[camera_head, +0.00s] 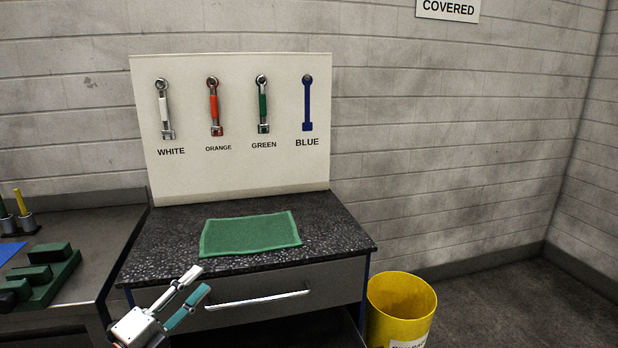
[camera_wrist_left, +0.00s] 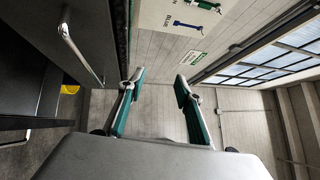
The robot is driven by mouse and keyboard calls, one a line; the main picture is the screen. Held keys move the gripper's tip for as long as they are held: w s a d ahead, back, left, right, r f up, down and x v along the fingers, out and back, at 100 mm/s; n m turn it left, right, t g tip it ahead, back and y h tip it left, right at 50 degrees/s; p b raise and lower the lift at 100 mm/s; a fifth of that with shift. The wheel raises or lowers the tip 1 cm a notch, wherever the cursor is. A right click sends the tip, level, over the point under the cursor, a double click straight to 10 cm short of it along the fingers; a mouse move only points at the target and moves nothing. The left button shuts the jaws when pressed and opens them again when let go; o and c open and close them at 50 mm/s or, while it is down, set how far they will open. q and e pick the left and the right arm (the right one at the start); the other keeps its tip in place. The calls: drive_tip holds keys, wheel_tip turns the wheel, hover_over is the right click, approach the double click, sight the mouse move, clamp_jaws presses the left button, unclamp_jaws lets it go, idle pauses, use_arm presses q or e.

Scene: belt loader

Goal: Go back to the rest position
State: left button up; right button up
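My left gripper (camera_head: 198,281) is in front of the workbench drawer at the lower left of the head view. Its two teal-and-grey fingers are apart with nothing between them. In the left wrist view the gripper (camera_wrist_left: 160,78) also shows open and empty, with the drawer handle off to its left. My right gripper is in neither view.
The workbench (camera_head: 330,232) carries a green mat (camera_head: 250,233). A tool board (camera_head: 235,175) holds white, orange and green wrenches; a flat-looking blue shape (camera_head: 308,105) is above BLUE. A drawer handle (camera_head: 258,301) protrudes. A yellow bin (camera_head: 400,312) stands right; floor beyond is clear.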

use_arm(q)
drive_tip(key=s+f+n+g+y, duration=0.1)
drive_tip(key=s+f+n+y, duration=0.1)
drive_tip(key=s+f+n, duration=0.35)
drive_tip(key=s+f+n+y, duration=0.2)
drive_tip(key=s+f+n, duration=0.1)
drive_tip(key=f, duration=0.5)
drive_tip(key=s+f+n+g+y, duration=0.1)
drive_tip(key=s+f+n+y, duration=0.1)
drive_tip(key=s+f+n, duration=0.4)
drive_tip(key=s+d+f+n+g, duration=0.2)
drive_tip(key=s+f, duration=0.4)
drive_tip(key=f, duration=0.1)
drive_tip(key=s+d+f+n+g+y, duration=0.1)
drive_tip(key=s+d+f+n+g, duration=0.1)
drive_tip(key=s+f, duration=0.4)
drive_tip(key=shift+s+d+f+n+g, duration=0.4)
drive_tip(key=shift+d+f+n, duration=0.1)
drive_tip(key=shift+n, duration=0.15)
